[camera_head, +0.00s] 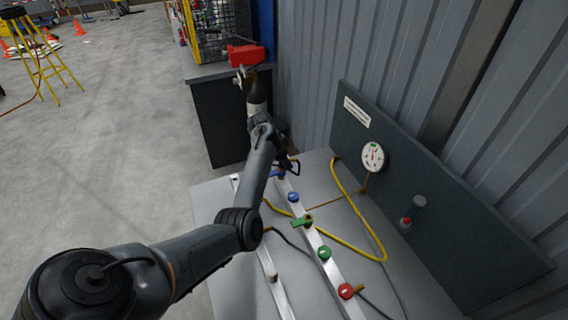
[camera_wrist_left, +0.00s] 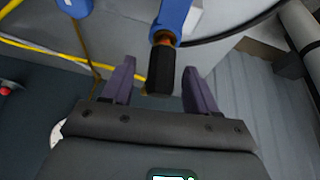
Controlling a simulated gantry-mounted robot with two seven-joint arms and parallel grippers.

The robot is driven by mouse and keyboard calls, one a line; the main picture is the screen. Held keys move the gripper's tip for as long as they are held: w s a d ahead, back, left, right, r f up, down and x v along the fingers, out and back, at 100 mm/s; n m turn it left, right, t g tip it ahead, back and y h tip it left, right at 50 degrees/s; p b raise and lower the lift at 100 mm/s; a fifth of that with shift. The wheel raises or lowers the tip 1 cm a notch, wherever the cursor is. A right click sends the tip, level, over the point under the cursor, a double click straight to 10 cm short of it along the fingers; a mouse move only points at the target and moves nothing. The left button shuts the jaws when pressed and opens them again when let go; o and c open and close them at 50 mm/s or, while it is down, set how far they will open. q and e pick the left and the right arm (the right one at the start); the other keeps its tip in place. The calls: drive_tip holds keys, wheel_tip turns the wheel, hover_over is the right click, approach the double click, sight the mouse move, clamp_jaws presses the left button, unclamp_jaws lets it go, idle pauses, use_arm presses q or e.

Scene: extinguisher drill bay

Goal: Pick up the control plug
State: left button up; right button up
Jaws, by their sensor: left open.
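A black cylinder (camera_wrist_left: 160,70) with a brass-coloured collar sits on the end of a blue part (camera_wrist_left: 174,18) in the left wrist view; it may be the control plug, but I cannot be sure. My left gripper (camera_wrist_left: 159,66) is open, with a dark finger on each side of the cylinder and a visible gap to each. Whether the cylinder is level with the fingertips is unclear. In the head view my left gripper (camera_head: 289,166) is at the far end of the bench, beside a small blue part (camera_head: 276,174). The right gripper is not in view.
The bench (camera_head: 213,203) carries a metal rail with blue (camera_head: 293,197), green (camera_head: 324,252) and red (camera_head: 346,291) knobs. A yellow hose (camera_head: 352,246) loops over it. A dark panel with a gauge (camera_head: 373,157) stands on the right. A dark cabinet (camera_head: 215,125) stands beyond.

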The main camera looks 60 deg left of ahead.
use_arm(q)
drive_tip(key=c, duration=1.1)
drive_tip(key=shift+r, duration=0.1)
drive_tip(key=shift+r, duration=0.5)
wheel_tip(320, 180, up, 3)
drive_tip(key=shift+r+p, duration=0.1)
drive_tip(key=shift+p, duration=0.25)
drive_tip(key=d+r+p, duration=0.1)
drive_tip(key=d+r, duration=0.5)
drive_tip(key=d, duration=0.5)
drive_tip(key=shift+w+d+r, duration=0.15)
drive_tip(key=shift+d+r, duration=0.15)
drive_tip(key=shift+d, duration=0.05)
